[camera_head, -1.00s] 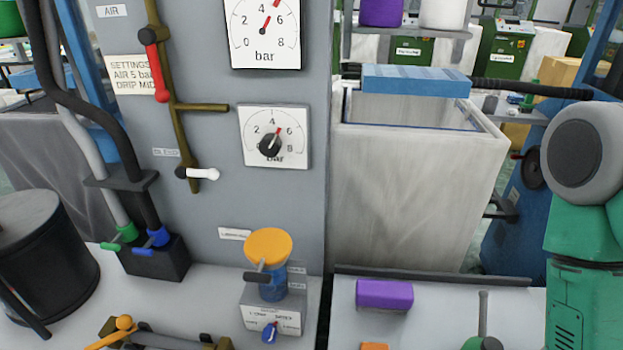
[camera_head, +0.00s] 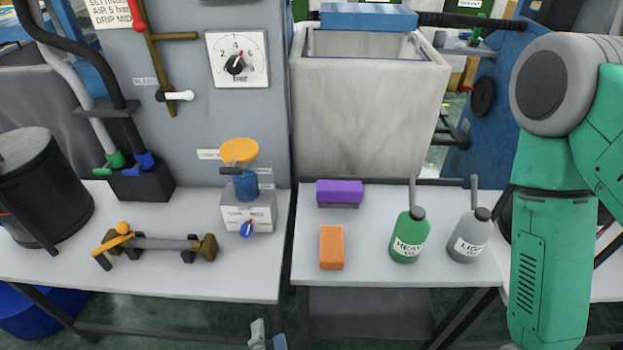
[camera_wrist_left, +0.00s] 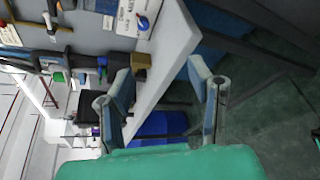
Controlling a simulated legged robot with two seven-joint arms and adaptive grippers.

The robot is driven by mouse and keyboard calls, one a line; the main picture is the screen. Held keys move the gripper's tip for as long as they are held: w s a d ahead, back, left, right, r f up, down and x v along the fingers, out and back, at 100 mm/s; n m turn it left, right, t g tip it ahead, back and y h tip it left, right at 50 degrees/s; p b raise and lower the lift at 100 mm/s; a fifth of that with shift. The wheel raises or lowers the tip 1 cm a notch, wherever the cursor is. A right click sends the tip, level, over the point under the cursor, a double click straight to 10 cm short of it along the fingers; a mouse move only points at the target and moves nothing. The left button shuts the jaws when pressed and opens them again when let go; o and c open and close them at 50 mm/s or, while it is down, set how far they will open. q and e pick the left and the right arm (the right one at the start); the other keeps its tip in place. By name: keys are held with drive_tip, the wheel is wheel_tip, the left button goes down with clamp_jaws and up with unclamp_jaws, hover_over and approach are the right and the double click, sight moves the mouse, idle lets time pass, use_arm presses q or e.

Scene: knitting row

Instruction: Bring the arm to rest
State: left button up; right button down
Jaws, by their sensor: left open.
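My left gripper (camera_head: 268,338) shows only by its fingertips at the bottom edge of the head view, below and in front of the gap between the two tables. In the left wrist view the left gripper (camera_wrist_left: 160,75) is open, its two grey-blue fingers spread with nothing between them. Table edge and floor show beyond the fingers. My right arm (camera_head: 545,230), green with a grey joint, hangs at the right of the head view. Its gripper is out of the picture.
The left table (camera_head: 195,285) carries a valve unit with an orange knob (camera_head: 239,150) and a dark drum (camera_head: 38,190). The right table (camera_head: 375,274) holds a purple block (camera_head: 339,191), an orange block (camera_head: 332,247), a green oil can (camera_head: 409,236) and a grey one (camera_head: 468,238).

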use_arm(q)
drive_tip(key=s+d+r+m+g+h, duration=0.1)
drive_tip(key=s+d+m+g+h, duration=0.2)
drive_tip(key=d+m+h, duration=0.8)
drive_tip(key=s+f+m+g+h, duration=0.2)
drive_tip(key=s+m+g, duration=0.25)
drive_tip(key=m, duration=0.25)
drive_tip(key=s+a+f+m+g+y, duration=0.2)
drive_tip(key=a+f+m+g, duration=0.15)
drive_tip(key=a, duration=0.35)
drive_tip(key=s+a+f+m+g+y, duration=0.2)
drive_tip(key=a+m, duration=0.2)
drive_tip(key=a, duration=0.3)
drive_tip(key=w+a+r+y, duration=0.1)
drive_tip(key=a+y, duration=0.1)
drive_tip(key=a, duration=0.6)
drive_tip(key=w+a+r+m+g+y, duration=0.1)
drive_tip(key=a+r+y, duration=0.1)
drive_tip(key=a, duration=0.7)
drive_tip(key=shift+r+y, duration=0.15)
drive_tip(key=shift+y, duration=0.65)
drive_tip(key=shift+a+m, duration=0.1)
drive_tip(key=shift+m, duration=0.15)
